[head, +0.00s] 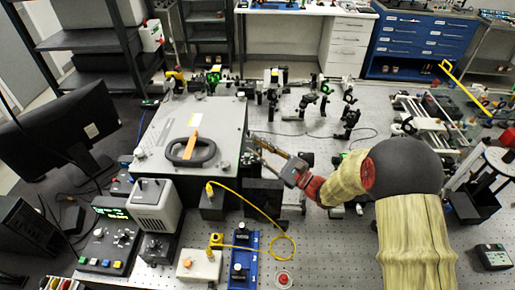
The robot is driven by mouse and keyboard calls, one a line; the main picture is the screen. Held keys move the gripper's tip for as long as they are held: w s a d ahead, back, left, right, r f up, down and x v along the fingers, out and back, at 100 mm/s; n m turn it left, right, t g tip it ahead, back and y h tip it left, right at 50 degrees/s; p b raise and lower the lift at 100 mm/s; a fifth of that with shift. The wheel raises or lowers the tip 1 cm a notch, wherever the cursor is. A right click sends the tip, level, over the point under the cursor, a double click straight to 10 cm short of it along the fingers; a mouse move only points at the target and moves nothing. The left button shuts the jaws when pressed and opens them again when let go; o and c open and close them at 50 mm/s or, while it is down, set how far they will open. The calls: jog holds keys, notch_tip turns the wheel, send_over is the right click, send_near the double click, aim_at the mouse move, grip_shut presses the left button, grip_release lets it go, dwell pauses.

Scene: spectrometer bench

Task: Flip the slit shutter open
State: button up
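The grey spectrometer box (222,120) stands on the bench left of centre, with a dark looped handle (188,149) on its lid. My gripper (261,148) reaches in from the right, its fingers pointing left at the box's right side. The fingertips are close to that side; I cannot tell if they touch it. The fingers are small and overlap dark parts, so their opening is unclear. I cannot make out the slit shutter; small dark fittings show by the box's right side near the fingertips.
Several optics posts stand behind and right of the box. In front are a yellow cable (258,212), a white box (198,265), a blue rail (243,258) and a red button (283,279). A monitor (55,125) stands at left. Some perforated bench top is bare in front of my arm.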

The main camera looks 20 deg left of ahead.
jog(key=v, duration=1.2)
